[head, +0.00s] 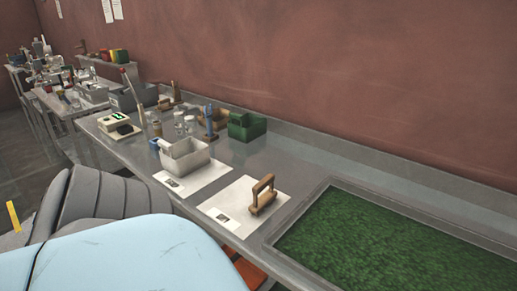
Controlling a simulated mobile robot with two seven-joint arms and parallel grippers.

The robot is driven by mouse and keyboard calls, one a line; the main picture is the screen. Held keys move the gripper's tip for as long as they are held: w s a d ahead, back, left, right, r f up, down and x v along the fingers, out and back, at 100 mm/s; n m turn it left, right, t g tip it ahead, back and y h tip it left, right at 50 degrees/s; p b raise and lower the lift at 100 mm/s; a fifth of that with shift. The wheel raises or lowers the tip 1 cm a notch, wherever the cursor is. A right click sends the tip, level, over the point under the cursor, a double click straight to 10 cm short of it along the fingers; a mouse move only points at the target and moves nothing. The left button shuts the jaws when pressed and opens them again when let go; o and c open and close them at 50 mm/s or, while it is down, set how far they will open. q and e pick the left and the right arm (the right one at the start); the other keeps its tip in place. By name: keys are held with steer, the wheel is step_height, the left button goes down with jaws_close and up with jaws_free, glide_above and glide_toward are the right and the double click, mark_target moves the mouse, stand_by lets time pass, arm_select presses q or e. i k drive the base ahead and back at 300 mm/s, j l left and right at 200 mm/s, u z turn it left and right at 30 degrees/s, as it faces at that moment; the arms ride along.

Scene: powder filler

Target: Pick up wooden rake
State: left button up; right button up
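A wooden tool with an upright loop handle on a flat base (263,196), which looks like the wooden rake, stands on a white paper sheet (233,200) on the metal table. It is just left of the green-filled tray. Neither of my grippers shows in the head view. Nothing is seen touching the wooden tool.
A grey bin (187,161) stands on another sheet to the left. A green box (247,127), a scale (117,124) and several jars and tools stand farther back. A recessed tray (400,240) of green material fills the right side. A brown wall rises behind.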

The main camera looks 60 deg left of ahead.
mark_target(257, 205)
steer(key=k+j, duration=0.1)
steer(key=j, duration=0.8)
steer(key=k+j, duration=0.15)
steer(key=j, duration=0.25)
steer(key=k+j, duration=0.1)
steer(key=j, duration=0.35)
steer(key=k+j+z, duration=0.1)
steer(key=j, duration=0.35)
